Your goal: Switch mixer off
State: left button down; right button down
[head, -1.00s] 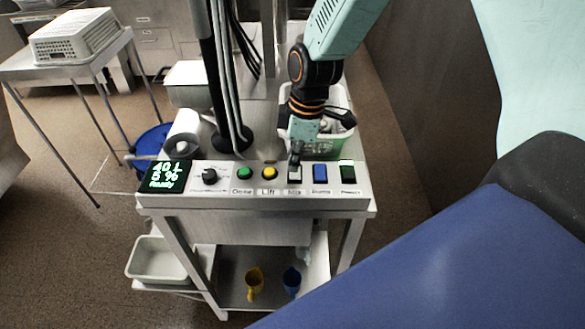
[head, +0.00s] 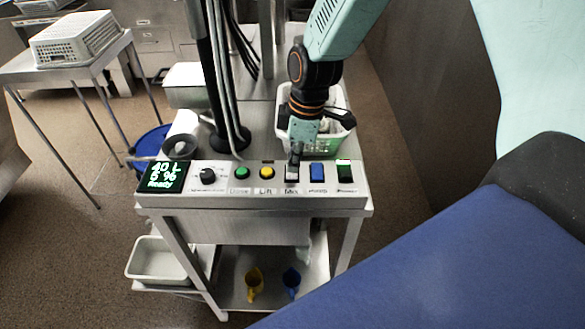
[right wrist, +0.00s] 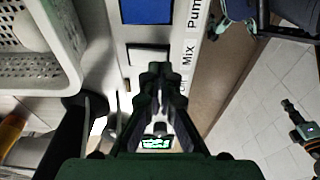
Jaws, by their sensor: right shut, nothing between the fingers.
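The mixer switch (head: 291,178) is the pale rocker above the "Mix" label on the front control panel (head: 220,190). It also shows in the right wrist view (right wrist: 146,56), just past the fingertips. My right gripper (head: 294,163) points down at the upper part of this switch. It is shut and empty, and its fingertips (right wrist: 158,72) cover part of the switch in the wrist view. I cannot tell whether they touch it.
The blue pump switch (head: 317,173) and a black power switch (head: 345,172) with a green light sit to the right. Green (head: 242,172) and yellow (head: 267,172) buttons sit left. A perforated white basket (head: 328,143) stands behind the panel.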

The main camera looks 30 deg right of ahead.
jog(key=shift+w+a+f, duration=0.1)
jog(key=shift+w+f, duration=0.2)
jog(key=shift+f, duration=0.1)
jog(key=shift+s+f+b, duration=0.1)
jog(key=shift+s+b, duration=0.15)
jog(key=shift+b, duration=0.05)
jog(key=shift+w+f, duration=0.2)
jog(key=shift+f, duration=0.1)
